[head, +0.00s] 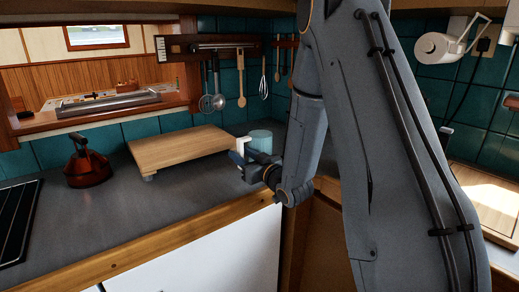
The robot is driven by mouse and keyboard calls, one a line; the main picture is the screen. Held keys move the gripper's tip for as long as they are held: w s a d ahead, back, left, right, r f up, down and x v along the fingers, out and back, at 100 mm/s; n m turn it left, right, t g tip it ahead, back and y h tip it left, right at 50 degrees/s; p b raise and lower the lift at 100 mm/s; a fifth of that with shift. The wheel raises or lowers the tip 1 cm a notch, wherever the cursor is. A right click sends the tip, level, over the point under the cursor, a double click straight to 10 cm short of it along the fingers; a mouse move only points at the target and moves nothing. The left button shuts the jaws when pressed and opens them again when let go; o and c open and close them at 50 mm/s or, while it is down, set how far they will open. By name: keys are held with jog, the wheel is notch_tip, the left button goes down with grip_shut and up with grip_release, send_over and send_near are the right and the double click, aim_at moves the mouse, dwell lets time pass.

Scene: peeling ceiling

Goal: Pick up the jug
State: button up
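A pale blue, cylinder-shaped vessel (260,140), which looks like the jug, stands on the grey counter near the back corner. Its lower part is hidden behind my gripper. My gripper (243,156) is just in front of it and to its left, low over the counter. A small white piece shows at the gripper's tip; I cannot tell whether it belongs to the jug or to something else. The fingers are small and overlap, so I cannot tell whether they are open, shut or touching the vessel.
A wooden board (178,147) on short feet lies left of my gripper. A dark red pot-like object (87,165) with an upright handle stands farther left, near a black hob (17,222). Utensils (218,101) hang behind. The front counter is clear.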

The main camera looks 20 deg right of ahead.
jog(key=shift+w+a, duration=0.15)
jog(key=shift+w, duration=0.4)
grip_shut()
dwell(1.0)
